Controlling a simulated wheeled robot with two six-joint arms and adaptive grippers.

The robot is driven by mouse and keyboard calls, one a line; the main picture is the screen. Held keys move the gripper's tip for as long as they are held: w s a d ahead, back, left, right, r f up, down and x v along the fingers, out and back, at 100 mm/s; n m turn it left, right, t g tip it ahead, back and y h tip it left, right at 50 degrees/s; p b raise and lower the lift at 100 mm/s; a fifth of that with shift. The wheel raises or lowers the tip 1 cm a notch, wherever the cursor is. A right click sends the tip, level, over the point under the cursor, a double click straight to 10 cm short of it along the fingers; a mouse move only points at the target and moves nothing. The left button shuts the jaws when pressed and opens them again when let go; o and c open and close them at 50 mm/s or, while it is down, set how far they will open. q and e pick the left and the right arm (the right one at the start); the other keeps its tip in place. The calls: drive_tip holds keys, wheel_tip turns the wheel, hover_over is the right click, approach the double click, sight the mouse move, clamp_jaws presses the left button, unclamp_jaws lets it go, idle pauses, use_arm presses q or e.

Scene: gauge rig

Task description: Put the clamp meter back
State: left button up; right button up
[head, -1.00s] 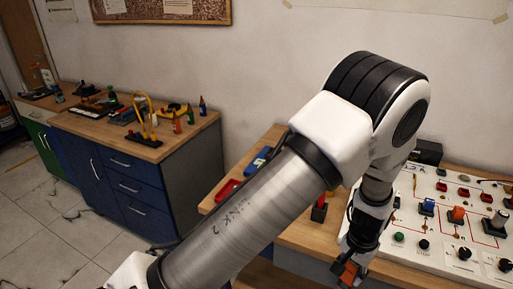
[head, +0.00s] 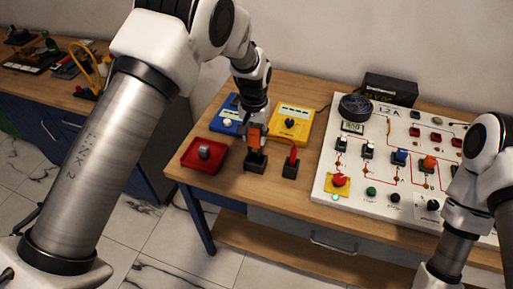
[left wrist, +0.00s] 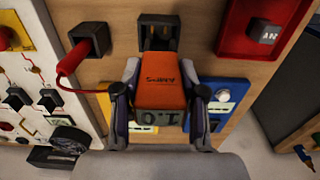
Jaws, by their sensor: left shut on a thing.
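My left gripper (head: 256,122) is shut on the orange clamp meter (head: 254,137), with a finger on each side of it. In the left wrist view the clamp meter (left wrist: 158,95) shows its orange face and a dark end marked 1.0. A black square holder (head: 255,162) stands on the wooden table just below the meter in the head view. In the left wrist view the holder's opening (left wrist: 157,36) shows past the meter's far end. Whether meter and holder touch, I cannot tell. My right arm shows at the right edge; its gripper is out of view.
A second black holder (head: 291,168) with a red item and cable stands right of the first. A red tray (head: 204,155), a blue device (head: 229,115) and a yellow meter (head: 292,121) lie around. The white gauge panel (head: 385,165) fills the right side.

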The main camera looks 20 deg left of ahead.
sight(255, 125)
use_arm(q)
drive_tip(key=f+p, duration=0.1)
drive_tip(key=f, duration=0.2)
drive_tip(key=f+p, duration=0.1)
drive_tip(key=f, duration=0.3)
drive_tip(key=shift+w+d, duration=0.1)
drive_tip(key=shift+w, duration=0.1)
drive_tip(key=shift+s, duration=0.25)
drive_tip(key=shift+f+b, duration=0.15)
drive_tip(key=shift+b, duration=0.15)
drive_tip(key=o, duration=1.2)
drive_tip(key=shift+o, duration=0.2)
drive_tip(key=shift+w, duration=0.15)
drive_tip(key=shift+r, duration=0.35)
wheel_tip(255, 125, up, 11)
drive_tip(key=b, duration=0.3)
drive_tip(key=shift+f+b, duration=0.1)
drive_tip(key=shift+b, duration=0.3)
drive_tip(key=shift+r, duration=0.45)
